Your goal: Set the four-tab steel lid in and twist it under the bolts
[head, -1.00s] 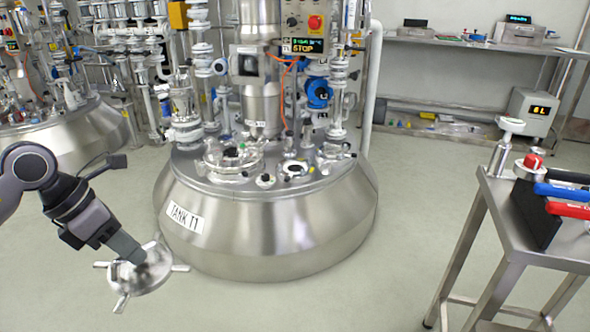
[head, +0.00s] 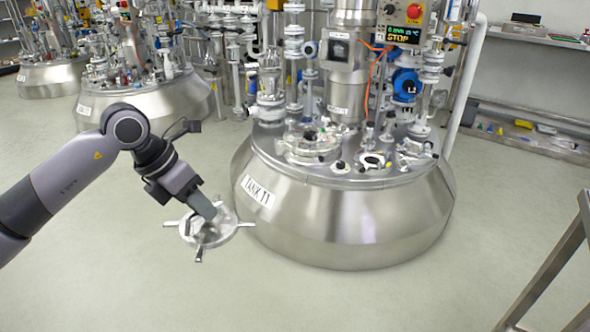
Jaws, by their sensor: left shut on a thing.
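My left gripper (head: 205,210) is shut on the steel lid (head: 228,224), a round shiny disc with tabs sticking out at its rim. The gripper hides part of the lid's middle. The lid is held in the air in front of and left of the steel tank T1 (head: 350,222), and its right tab overlaps the tank's lower left side in the picture. On the tank top, a round fitting with bolts (head: 308,148) stands at the left. I cannot tell whether it is open or covered. My right gripper is not in view.
Pipes, a blue-capped valve (head: 405,82) and a control box reading STOP (head: 405,24) rise above the tank. Another tank (head: 150,108) stands at the back left. A steel table leg (head: 560,255) shows at the right edge. The floor in front is clear.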

